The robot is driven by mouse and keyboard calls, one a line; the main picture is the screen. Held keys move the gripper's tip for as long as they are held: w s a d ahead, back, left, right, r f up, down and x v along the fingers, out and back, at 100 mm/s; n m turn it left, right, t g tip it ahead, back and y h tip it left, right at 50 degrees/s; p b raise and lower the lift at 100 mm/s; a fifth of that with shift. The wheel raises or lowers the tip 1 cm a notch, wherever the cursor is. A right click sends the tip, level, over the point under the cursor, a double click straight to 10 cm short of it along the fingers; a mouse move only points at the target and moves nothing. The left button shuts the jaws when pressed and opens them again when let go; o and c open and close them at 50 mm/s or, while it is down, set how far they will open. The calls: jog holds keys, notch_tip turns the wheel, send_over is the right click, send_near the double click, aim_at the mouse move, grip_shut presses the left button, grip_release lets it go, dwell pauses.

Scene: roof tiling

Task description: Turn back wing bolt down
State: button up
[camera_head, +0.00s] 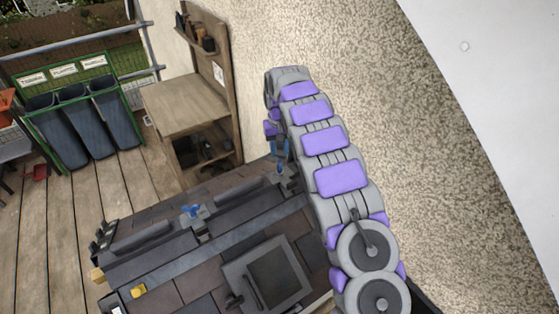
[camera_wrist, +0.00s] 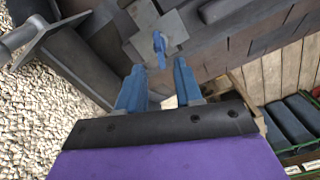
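In the wrist view, a blue wing bolt (camera_wrist: 160,49) stands on a grey metal plate (camera_wrist: 174,25) on the dark roof. My gripper (camera_wrist: 160,75) has two blue fingers, spread apart with nothing between them. The bolt lies just beyond the fingertips, roughly in line with the gap, and no contact shows. In the head view, my gripper (camera_head: 279,148) is at the far end of the roof section, partly hidden by my arm. A small blue part below it looks like this bolt. Another blue wing bolt (camera_head: 192,211) sits nearer the middle of the roof.
A skylight window (camera_head: 272,279) is set in the tiles at the front. A wooden workbench (camera_head: 187,104) stands behind the roof, against a rough wall (camera_head: 320,45). Dark bins (camera_head: 88,125) stand at the left. The wooden deck between is mostly clear.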

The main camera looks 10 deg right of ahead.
aim_at(279, 162)
jog(key=f, duration=0.4)
jog(key=shift+a+f, duration=0.2)
jog(key=shift+d+f, duration=0.3)
jog(key=shift+f, duration=0.4)
jog(key=shift+a, duration=0.1)
grip_shut()
